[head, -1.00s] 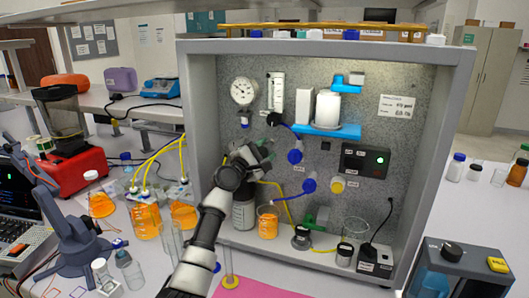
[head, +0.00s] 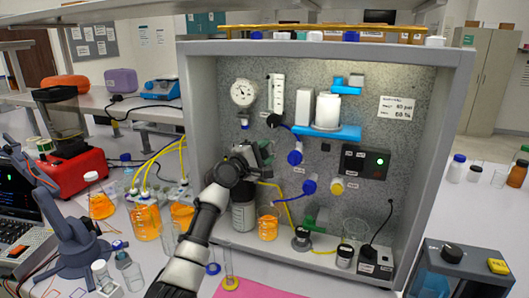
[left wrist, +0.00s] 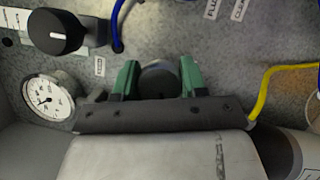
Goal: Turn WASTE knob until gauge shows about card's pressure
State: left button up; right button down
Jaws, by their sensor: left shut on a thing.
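My left gripper (head: 262,154) is at the rig's back panel, below the gauge and to its right. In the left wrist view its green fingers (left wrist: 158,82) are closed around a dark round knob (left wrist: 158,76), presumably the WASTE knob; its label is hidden. The white round gauge (head: 243,92) is at the panel's upper left and also shows in the left wrist view (left wrist: 48,101); its needle is too small to read surely. The white card (head: 396,108) at the upper right appears to read 40 psi and 60 %. My right gripper is not in view.
Another black knob (left wrist: 57,32) with a white pointer sits near the gripper. A blue shelf (head: 325,132) holds a white cylinder. A bottle (head: 243,214), an orange beaker (head: 268,226) and yellow tubing stand below my gripper. A grey side wall (head: 201,110) is at left.

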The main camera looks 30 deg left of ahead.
pick_arm(q)
jog(key=o, duration=0.9)
jog(key=shift+o, duration=0.2)
jog(key=s+a+f+b, duration=0.1)
jog(key=s+b, duration=0.1)
jog(key=s, duration=0.8)
jog(key=shift+s+a+f+b, duration=0.15)
jog(key=shift+s+a+b, duration=0.1)
jog(key=shift+s+b, duration=0.1)
dwell(1.7)
